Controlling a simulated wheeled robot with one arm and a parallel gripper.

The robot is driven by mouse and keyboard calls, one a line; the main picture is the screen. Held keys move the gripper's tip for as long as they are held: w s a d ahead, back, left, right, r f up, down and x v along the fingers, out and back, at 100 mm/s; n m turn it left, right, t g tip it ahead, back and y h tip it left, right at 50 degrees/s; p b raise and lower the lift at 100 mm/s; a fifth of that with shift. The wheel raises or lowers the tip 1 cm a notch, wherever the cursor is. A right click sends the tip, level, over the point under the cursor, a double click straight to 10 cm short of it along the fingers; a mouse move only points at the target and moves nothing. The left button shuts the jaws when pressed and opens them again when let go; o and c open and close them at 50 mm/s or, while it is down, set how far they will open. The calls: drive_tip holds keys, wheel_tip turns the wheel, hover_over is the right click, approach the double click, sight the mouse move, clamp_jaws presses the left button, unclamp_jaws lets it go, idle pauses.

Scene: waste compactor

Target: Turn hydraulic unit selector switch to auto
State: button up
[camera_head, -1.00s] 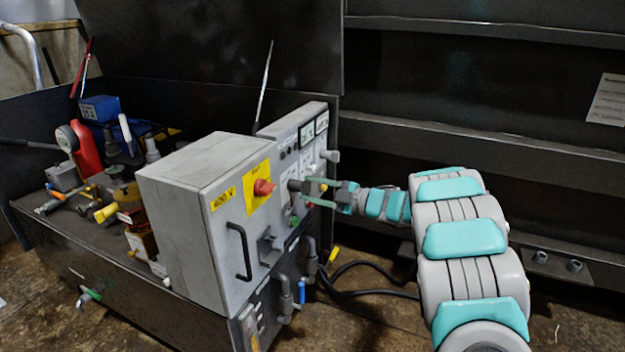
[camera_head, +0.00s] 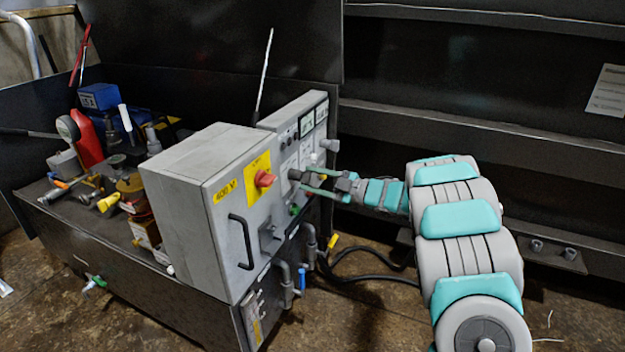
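The grey control cabinet (camera_head: 195,220) stands on the dark hydraulic unit. A narrower panel behind and to the right of its front carries small gauges, lamps and knobs. A small dark knob (camera_head: 294,174) sticks out of this panel and may be the selector switch; its labels and setting are too small to read. My gripper (camera_head: 303,178) reaches in from the right with its two green fingers apart, one above the other. The fingertips are close to the knob. I cannot tell whether they touch it or straddle it.
A red rotary switch (camera_head: 265,179) on a yellow plate and a black handle (camera_head: 241,242) are on the cabinet front. Another grey knob (camera_head: 330,145) sticks out above my gripper. Pipes (camera_head: 309,248) and a black cable (camera_head: 375,264) lie below. A dark ribbed wall stands behind my arm.

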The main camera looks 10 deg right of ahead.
drive_tip(key=o, duration=0.4)
drive_tip(key=shift+d, duration=0.1)
drive_tip(key=b+v, duration=0.1)
drive_tip(key=v, duration=0.6)
drive_tip(key=shift+s+d, duration=0.25)
drive_tip(key=shift+w, duration=0.1)
